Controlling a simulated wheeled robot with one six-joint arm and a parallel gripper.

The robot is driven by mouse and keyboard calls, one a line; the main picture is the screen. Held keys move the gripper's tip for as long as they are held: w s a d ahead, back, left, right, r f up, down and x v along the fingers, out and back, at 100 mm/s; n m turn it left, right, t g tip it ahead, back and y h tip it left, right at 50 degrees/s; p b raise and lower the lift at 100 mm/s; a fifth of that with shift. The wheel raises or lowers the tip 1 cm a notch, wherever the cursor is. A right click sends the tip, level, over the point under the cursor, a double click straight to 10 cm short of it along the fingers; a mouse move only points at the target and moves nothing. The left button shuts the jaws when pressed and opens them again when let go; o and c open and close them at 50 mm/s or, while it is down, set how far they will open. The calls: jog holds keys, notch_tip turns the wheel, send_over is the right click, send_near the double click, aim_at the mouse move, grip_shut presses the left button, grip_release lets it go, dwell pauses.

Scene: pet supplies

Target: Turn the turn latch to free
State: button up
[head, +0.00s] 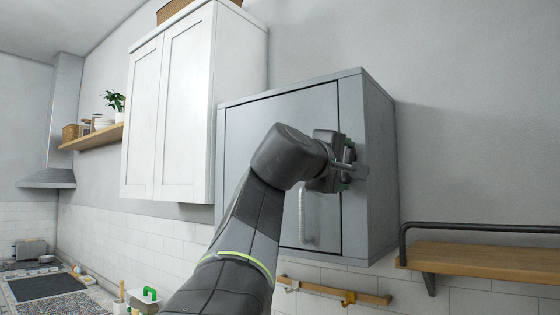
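A grey metal cabinet (380,210) hangs on the wall, and its flat door (250,140) appears closed. A pale vertical bar handle (308,215) is on the lower right part of the door. My gripper (350,165) is at the right edge of the door, in front of the cabinet frame, with small green parts showing above and below. The turn latch cannot be made out clearly; my gripper covers that spot. I cannot tell whether the fingers touch it or are closed around it.
A white two-door cupboard (170,115) hangs to the left. A wooden shelf (480,258) with a dark rail is at the lower right. A wooden hook rail (325,290) is below the grey cabinet. The wall right of the cabinet is clear.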

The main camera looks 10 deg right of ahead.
jog(key=shift+s+d+n, duration=0.1)
jog(key=shift+s+n, duration=0.05)
jog(key=shift+n, duration=0.95)
jog(key=shift+f, duration=0.1)
jog(key=o, duration=1)
jog(key=b+v, duration=0.4)
jog(key=v, duration=0.9)
jog(key=shift+s+a, duration=0.25)
jog(key=shift+a, duration=0.1)
jog(key=shift+w+d, duration=0.1)
jog(key=p+x, duration=0.4)
jog(key=x, duration=0.9)
jog(key=shift+w+d, duration=0.15)
jog(key=shift+d, duration=0.1)
